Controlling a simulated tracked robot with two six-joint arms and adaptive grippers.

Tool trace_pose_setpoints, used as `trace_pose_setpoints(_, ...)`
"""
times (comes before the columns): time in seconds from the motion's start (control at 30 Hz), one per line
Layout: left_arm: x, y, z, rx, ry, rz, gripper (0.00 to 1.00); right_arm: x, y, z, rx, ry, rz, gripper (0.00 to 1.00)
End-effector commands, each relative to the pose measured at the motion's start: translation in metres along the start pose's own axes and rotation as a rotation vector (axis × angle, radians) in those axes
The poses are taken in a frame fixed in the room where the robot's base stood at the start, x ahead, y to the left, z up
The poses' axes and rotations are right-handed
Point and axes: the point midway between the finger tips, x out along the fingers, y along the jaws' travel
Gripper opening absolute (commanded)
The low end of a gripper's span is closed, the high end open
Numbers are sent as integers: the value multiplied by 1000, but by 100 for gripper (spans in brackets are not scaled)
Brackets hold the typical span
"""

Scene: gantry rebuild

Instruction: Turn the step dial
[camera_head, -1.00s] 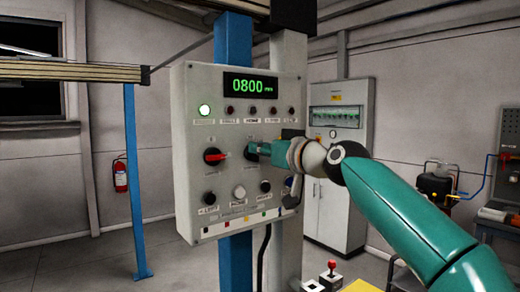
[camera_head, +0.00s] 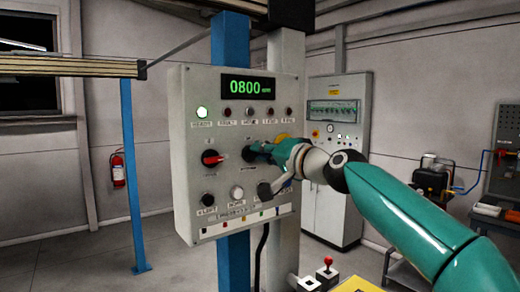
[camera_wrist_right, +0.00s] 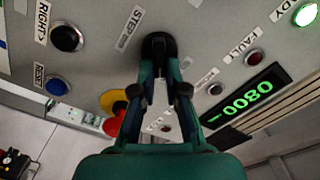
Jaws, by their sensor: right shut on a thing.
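The step dial is a black knob (camera_wrist_right: 158,44) on the control panel, beside a STEP label in the right wrist view. My right gripper (camera_wrist_right: 160,70) is shut on the dial, its two teal fingers on either side of it. The panel's display (camera_head: 248,87) reads 0800 in green. My left gripper is not in view.
A red-handled selector (camera_head: 212,158) sits left of the gripper. A yellow-based red button (camera_wrist_right: 113,123) is close to the fingers. Round buttons such as the white one (camera_head: 237,192) line the panel. A grey cabinet (camera_head: 338,205) stands behind.

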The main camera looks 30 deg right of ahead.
Motion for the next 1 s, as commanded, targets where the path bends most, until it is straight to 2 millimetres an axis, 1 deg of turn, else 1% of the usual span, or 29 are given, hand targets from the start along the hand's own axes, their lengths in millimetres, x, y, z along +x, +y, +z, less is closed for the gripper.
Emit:
trace_pose_setpoints(0.3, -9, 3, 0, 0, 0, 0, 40, 0, 5, 0, 295, 1, 4, 0)
trace_pose_setpoints(0.5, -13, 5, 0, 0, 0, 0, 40, 0, 8, 1, 455, 2, 4, 0)
trace_pose_setpoints(0.7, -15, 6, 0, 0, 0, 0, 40, 0, 11, 2, 567, 1, 6, 0)
trace_pose_setpoints(1.0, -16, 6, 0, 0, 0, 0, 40, 0, 12, 3, 638, 1, 6, 0)
